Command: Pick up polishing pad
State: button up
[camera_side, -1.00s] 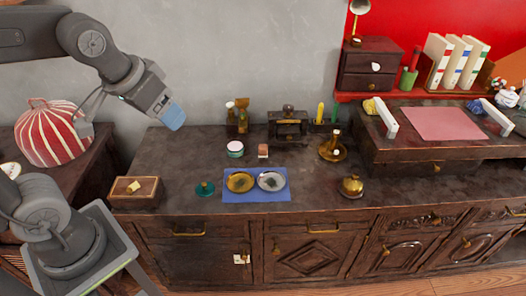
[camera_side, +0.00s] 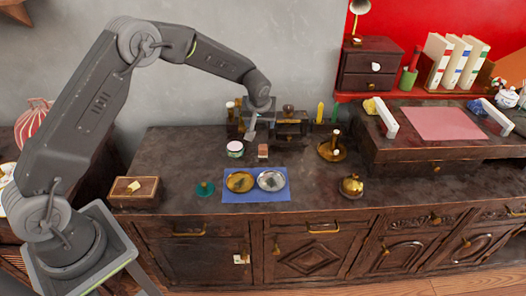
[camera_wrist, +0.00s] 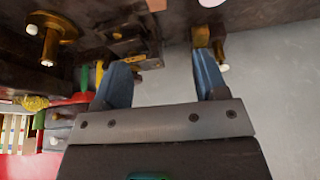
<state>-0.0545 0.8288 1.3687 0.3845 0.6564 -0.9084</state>
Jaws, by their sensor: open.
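A small teal round piece with a knob (camera_side: 204,188) lies on the dark cabinet top, left of the blue mat (camera_side: 228,197). It may be the polishing pad, but I cannot tell for certain. My gripper (camera_side: 250,134) is above the back of the cabinet top, above and right of the white-and-green tin, and apart from the teal piece. In the wrist view my gripper (camera_wrist: 161,75) has its two blue fingers spread, with nothing between them. The teal piece does not show in the wrist view.
A gold dish (camera_side: 240,181) and a silver dish (camera_side: 271,180) sit on the mat. Behind them are a tin (camera_side: 235,148) and a reddish-brown block (camera_side: 263,151). A wooden box (camera_side: 124,190) stands left. Brass pieces (camera_side: 332,150) stand right. The cabinet top between has free room.

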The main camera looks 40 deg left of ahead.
send_over(263, 146)
jog(key=s+d, duration=0.2)
jog(key=f, duration=1.1)
jog(key=shift+s+a, duration=0.2)
jog(key=shift+x, duration=3.2)
jog(key=shift+w, duration=0.15)
jog(key=shift+r, duration=0.1)
jog(key=c, duration=1)
